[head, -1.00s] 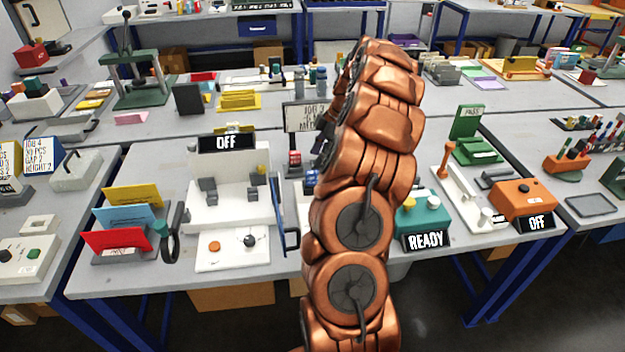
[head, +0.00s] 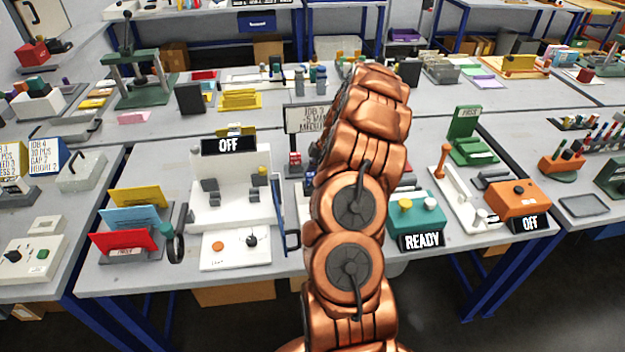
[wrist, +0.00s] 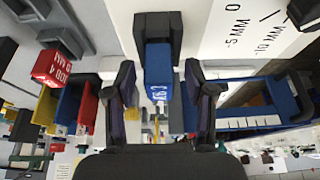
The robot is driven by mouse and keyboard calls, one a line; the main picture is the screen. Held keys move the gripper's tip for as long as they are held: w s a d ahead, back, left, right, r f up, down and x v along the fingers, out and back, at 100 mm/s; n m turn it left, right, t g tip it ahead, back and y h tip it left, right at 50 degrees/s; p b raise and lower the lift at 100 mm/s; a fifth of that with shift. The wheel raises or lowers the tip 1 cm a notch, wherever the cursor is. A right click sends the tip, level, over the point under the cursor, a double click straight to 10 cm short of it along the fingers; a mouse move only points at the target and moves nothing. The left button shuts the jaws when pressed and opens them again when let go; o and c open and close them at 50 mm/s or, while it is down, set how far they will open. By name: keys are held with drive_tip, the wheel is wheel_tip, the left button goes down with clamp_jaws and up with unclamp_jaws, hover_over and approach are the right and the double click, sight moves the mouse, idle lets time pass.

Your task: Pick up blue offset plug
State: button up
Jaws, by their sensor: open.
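A blue block (wrist: 158,72), which looks like the blue offset plug, stands out from a dark holder (wrist: 157,27) in the wrist view. It has small white lettering on its end, too small to read surely. My gripper (wrist: 160,78) is open, with one finger on each side of the blue block and a visible gap to both. I cannot tell how deep the block sits between the fingers. In the head view my copper arm hides the gripper and most of the spot where it works; a bit of blue (head: 309,188) shows at the arm's left edge.
A red block (wrist: 60,67) with a job label and a blue tray (wrist: 255,105) flank the gripper in the wrist view. In the head view a white fixture marked OFF (head: 232,200) stands left of my arm and a teal box marked READY (head: 418,215) right.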

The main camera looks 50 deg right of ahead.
clamp_jaws()
idle(0.3)
idle(0.3)
